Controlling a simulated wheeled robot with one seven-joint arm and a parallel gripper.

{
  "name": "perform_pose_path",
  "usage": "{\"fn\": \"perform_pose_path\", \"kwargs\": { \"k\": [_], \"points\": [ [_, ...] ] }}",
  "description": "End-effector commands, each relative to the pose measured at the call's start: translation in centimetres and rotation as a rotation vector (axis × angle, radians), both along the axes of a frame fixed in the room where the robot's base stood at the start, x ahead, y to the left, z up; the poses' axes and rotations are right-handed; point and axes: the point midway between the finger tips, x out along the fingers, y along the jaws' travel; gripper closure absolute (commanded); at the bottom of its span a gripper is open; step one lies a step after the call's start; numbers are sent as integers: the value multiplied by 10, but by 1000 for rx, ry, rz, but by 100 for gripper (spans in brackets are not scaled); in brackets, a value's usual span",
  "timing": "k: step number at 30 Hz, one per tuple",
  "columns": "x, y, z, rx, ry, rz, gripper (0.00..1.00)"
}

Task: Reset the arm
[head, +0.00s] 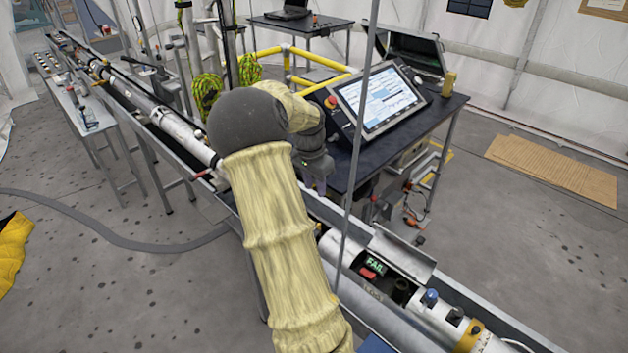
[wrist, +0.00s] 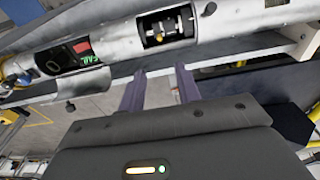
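My arm, in a pale yellow sleeve with a dark grey joint cover, reaches up through the middle of the head view and bends right. My gripper (head: 319,184) hangs beside the dark table, partly hidden by the arm. In the wrist view my gripper (wrist: 160,76) shows two purple fingers standing apart with nothing between them. Beyond the fingertips lies a long white tube (wrist: 110,45), which also shows in the head view (head: 398,258). One opening in it has a red part and a green "FAIL" display (head: 375,263). Another opening shows metal and brass parts (wrist: 168,25).
A dark table (head: 440,112) with a tilted touchscreen (head: 378,100) and an open case (head: 408,48) stands right of the arm. A narrow side table (head: 95,112) is at left. A thin vertical cable (head: 356,150) crosses the view.

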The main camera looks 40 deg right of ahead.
Motion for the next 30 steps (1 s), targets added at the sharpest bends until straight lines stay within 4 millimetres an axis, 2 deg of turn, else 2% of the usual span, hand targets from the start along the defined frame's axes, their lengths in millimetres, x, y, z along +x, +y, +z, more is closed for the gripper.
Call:
{"fn": "perform_pose_path", "kwargs": {
  "k": [3, 7, 24, 27, 30],
  "points": [
    [1, 2, 16, -1, -3, 2, 67],
    [0, 3, 25, 0, -1, 1, 67],
    [0, 4, 25, 1, 0, 3, 67],
    [-1, 11, 23, 7, -3, 30, 67],
    [-3, 34, 19, 23, -7, 110, 67]
  ]
}}
